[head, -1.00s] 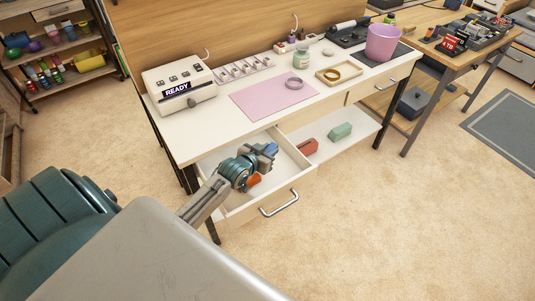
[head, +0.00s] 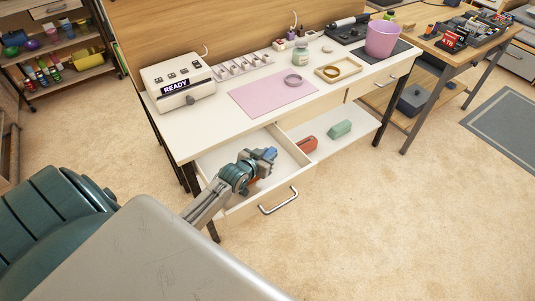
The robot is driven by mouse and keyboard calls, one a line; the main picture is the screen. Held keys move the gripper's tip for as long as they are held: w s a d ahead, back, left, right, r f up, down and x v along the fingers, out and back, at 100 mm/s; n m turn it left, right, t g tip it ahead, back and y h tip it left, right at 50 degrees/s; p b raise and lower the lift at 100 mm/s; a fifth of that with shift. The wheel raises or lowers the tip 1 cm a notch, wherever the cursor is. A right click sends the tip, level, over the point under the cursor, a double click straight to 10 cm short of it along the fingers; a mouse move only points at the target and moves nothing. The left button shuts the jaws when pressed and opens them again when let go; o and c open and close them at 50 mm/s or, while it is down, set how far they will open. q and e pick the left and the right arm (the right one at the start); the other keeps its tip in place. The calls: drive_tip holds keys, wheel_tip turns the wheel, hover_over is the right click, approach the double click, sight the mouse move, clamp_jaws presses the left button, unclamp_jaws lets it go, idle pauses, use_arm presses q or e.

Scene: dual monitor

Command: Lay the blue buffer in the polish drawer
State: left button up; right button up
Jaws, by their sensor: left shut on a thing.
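The desk's left drawer (head: 293,186) is pulled open, with a silver handle on its white front. My left gripper (head: 264,158) is over this open drawer and shut on the blue buffer (head: 270,153). Only a small blue part of the buffer shows past the fingers. I cannot tell whether the buffer touches the drawer floor. An orange thing (head: 257,182) shows a little beside the gripper and is mostly hidden by it. My right gripper is out of view.
A red block (head: 307,145) and a green block (head: 340,129) sit on the shelf right of the drawer. The white desktop holds a READY machine (head: 176,84), a pink mat (head: 272,95), a wooden tray (head: 342,77) and a pink bin (head: 382,39). The right drawer is shut.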

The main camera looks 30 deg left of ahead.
use_arm(q)
drive_tip(key=o, duration=0.9)
drive_tip(key=shift+o, duration=0.2)
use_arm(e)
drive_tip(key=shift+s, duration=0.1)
use_arm(q)
drive_tip(key=shift+r, duration=0.15)
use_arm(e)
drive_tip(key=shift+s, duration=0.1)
use_arm(q)
drive_tip(key=shift+r, duration=0.25)
drive_tip(key=shift+r+p, duration=0.4)
drive_tip(key=shift+p, duration=0.05)
drive_tip(key=v, duration=0.6)
drive_tip(key=shift+f, duration=0.15)
drive_tip(key=shift+s+r, duration=0.35)
drive_tip(key=shift+s, duration=0.3)
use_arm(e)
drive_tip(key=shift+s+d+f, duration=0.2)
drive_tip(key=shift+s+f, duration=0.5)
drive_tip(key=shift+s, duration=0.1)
